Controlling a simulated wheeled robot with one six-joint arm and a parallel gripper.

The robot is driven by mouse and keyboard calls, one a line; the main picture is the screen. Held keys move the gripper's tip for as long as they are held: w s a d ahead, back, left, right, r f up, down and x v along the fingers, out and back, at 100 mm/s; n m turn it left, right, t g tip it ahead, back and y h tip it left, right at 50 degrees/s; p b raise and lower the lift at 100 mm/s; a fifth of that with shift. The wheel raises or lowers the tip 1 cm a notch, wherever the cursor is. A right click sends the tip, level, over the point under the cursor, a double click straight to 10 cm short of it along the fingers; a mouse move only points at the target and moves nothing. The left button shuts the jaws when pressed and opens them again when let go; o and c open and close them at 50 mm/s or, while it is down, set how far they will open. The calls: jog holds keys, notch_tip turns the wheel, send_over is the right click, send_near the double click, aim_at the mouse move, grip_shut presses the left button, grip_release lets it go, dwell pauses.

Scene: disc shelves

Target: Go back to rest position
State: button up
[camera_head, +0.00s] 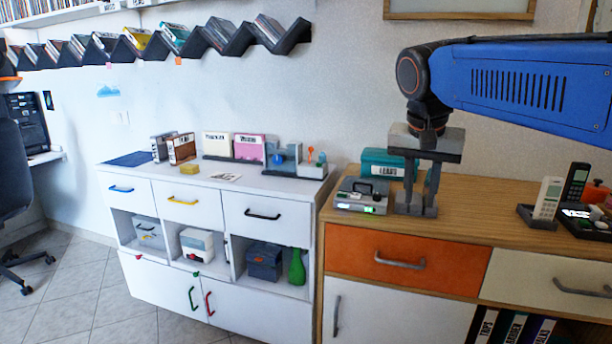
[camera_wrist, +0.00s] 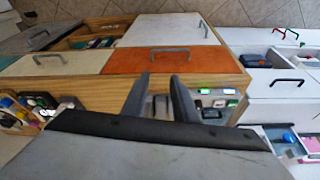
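My gripper (camera_head: 416,208) hangs pointing down over the front of the wooden cabinet top, at the end of my blue arm, in the right half of the head view. Its two grey fingers stand apart with a visible gap, and I see nothing held between them. In the wrist view my gripper (camera_wrist: 161,80) also shows two separate fingers. A grey device with a green light (camera_head: 362,196) stands just left of the fingers. A teal box (camera_head: 384,161) is behind them. I cannot tell whether the fingertips touch the cabinet top.
The wooden cabinet (camera_head: 460,228) has an orange drawer (camera_head: 362,251) below my gripper. Phones (camera_head: 547,198) stand on its right side. A white cabinet (camera_head: 225,188) with folders and boxes stands left. A zigzag disc shelf (camera_head: 222,36) hangs on the wall. Tiled floor (camera_head: 75,300) is free at lower left.

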jog(key=s+d+f+n+t+y, duration=0.1)
jog(key=s+d+f+n, duration=0.1)
jog(key=s+f, duration=0.8)
jog(key=s+d+f+n, duration=0.3)
jog(key=s+f, duration=0.7)
jog(key=f, duration=0.2)
jog(key=shift+s+f+n+t+y, duration=0.25)
jog(key=shift+f+n+t+y, duration=0.1)
jog(key=shift+n+t+y, duration=0.05)
jog(key=shift+d, duration=0.1)
